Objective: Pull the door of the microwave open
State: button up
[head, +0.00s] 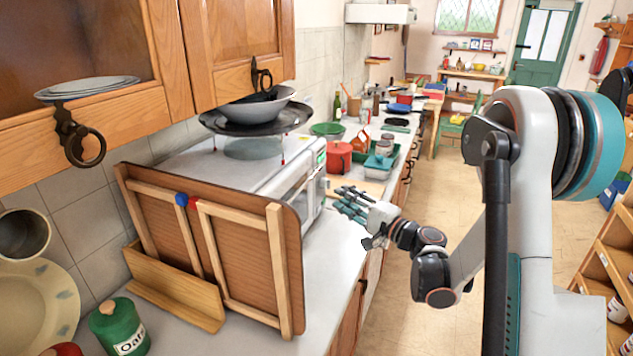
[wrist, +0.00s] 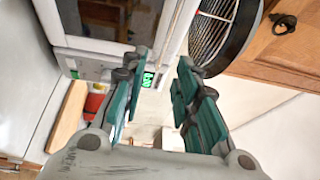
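The white microwave (head: 293,178) stands on the left counter, its front facing the aisle. Its near side is largely hidden behind a wooden rack. In the wrist view, the door (wrist: 95,22) shows a dark window in a pale frame, and a green display (wrist: 149,78) is lit. The door looks shut. My gripper (head: 343,201) is in front of the microwave, above the counter edge. Its teal fingers are apart and empty in the wrist view (wrist: 162,64). Contact between the fingertips and the microwave front cannot be made out. The handle is not clear.
A wooden rack (head: 220,255) stands on the counter before the microwave. A dark pan with a grey bowl (head: 255,107) is above the microwave, under wall cupboards (head: 235,45). A red pot (head: 339,158) and a teal tray (head: 381,166) stand beyond it. The aisle floor (head: 415,290) is clear.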

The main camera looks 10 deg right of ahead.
jog(key=w+a+r+t+b, duration=0.1)
jog(key=w+a, duration=0.4)
jog(key=w, duration=0.6)
jog(key=shift+a+r+m+b, duration=0.15)
jog(key=shift+r+m+b, duration=0.15)
jog(key=shift+r+m, duration=0.1)
jog(key=shift+w, duration=0.1)
grip_shut()
